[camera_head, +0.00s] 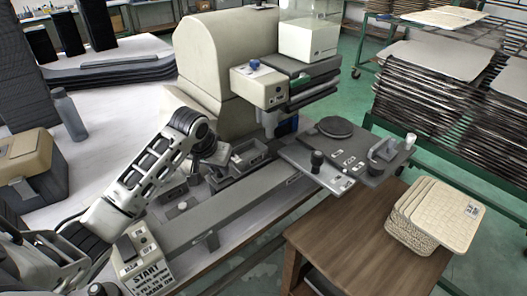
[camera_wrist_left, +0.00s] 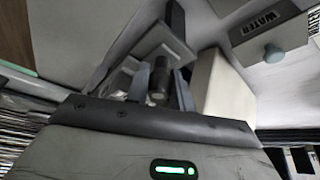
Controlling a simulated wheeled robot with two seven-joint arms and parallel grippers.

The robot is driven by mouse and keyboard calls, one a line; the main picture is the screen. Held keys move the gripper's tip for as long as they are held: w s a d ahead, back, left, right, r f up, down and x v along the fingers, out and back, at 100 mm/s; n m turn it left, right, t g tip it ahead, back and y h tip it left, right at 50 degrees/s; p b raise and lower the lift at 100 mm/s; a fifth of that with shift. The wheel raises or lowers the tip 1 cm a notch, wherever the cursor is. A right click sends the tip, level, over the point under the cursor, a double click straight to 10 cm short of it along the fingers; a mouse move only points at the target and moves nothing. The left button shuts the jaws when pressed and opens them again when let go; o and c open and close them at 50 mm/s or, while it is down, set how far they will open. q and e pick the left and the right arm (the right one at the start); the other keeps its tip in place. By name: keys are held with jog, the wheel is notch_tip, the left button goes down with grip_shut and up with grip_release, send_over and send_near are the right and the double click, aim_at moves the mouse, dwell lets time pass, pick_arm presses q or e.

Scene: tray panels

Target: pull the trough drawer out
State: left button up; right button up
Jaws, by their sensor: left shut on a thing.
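My left gripper (camera_head: 213,158) reaches in from the left to the front of the cream machine. In the left wrist view my left gripper (camera_wrist_left: 158,88) is shut on a small dark upright handle (camera_wrist_left: 158,72). I take this to be the trough drawer's handle; the drawer's body is hard to make out. A grey open-topped trough (camera_head: 249,158) sits just right of the gripper in the head view. How far the drawer is out cannot be told. My right gripper is not in view.
A panel marked WATER with a knob (camera_wrist_left: 272,53) and a pale block (camera_wrist_left: 225,85) are close to the gripper. A START box (camera_head: 140,255) stands in front. A grey plate with a black knob (camera_head: 317,160) and a wooden table with woven panels (camera_head: 435,212) are right.

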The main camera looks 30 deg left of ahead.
pick_arm(q)
jog(key=shift+s+a, duration=0.3)
jog(key=shift+s, duration=0.4)
jog(key=shift+s+a, duration=0.3)
jog(key=shift+s, duration=0.4)
jog(key=shift+s+a, duration=0.3)
jog(key=shift+s, duration=0.4)
jog(key=o, duration=0.7)
jog(key=shift+r, duration=3.5)
